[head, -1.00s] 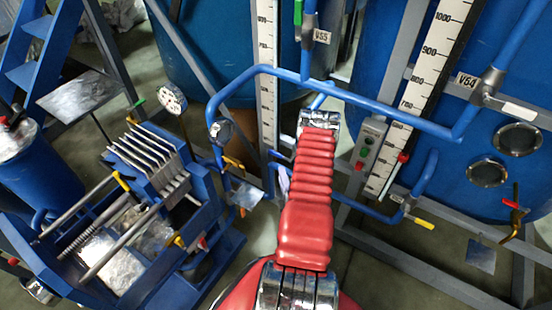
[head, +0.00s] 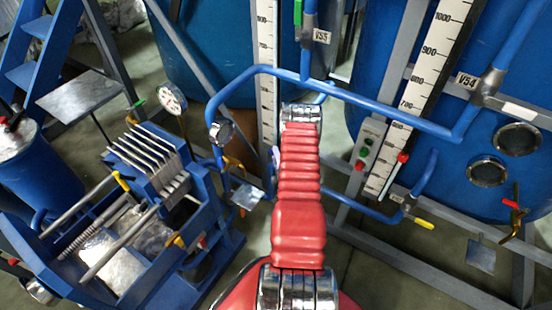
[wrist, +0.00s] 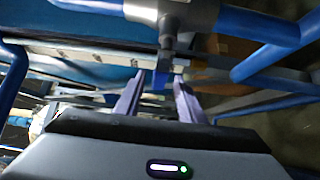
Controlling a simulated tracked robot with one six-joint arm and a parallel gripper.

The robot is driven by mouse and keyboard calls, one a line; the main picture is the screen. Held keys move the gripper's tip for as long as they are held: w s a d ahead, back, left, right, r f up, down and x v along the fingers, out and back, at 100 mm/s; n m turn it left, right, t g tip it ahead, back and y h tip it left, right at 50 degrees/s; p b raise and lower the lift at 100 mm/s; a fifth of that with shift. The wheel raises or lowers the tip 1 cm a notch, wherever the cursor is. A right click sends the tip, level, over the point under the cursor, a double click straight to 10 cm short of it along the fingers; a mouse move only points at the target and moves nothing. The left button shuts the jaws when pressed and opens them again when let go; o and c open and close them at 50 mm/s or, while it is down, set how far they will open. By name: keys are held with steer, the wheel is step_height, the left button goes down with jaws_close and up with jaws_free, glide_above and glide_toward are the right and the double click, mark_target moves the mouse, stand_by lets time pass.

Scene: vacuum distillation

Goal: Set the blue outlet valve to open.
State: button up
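In the wrist view my gripper (wrist: 159,82) is open, with its two pale purple fingers apart. A small blue piece (wrist: 158,79), which looks like the blue valve handle, shows between the fingertips. It hangs below a grey fitting (wrist: 171,28) on a pipe. I cannot tell whether the fingers touch it, or how the valve is set. In the head view my red arm hides the blue valve and most of my gripper; only a pale sliver that looks like a finger shows left of the arm.
Blue pipes (head: 375,105) cross in front of and beside my arm. A yellow-handled valve (head: 424,224) and a red-handled valve (head: 403,157) are to the right. A blue filter press (head: 150,215) stands at left. A white scale (head: 267,75) rises behind the pipes.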

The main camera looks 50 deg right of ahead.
steer(key=shift+c, duration=0.5)
jaws_close()
steer(key=shift+a+f, duration=0.1)
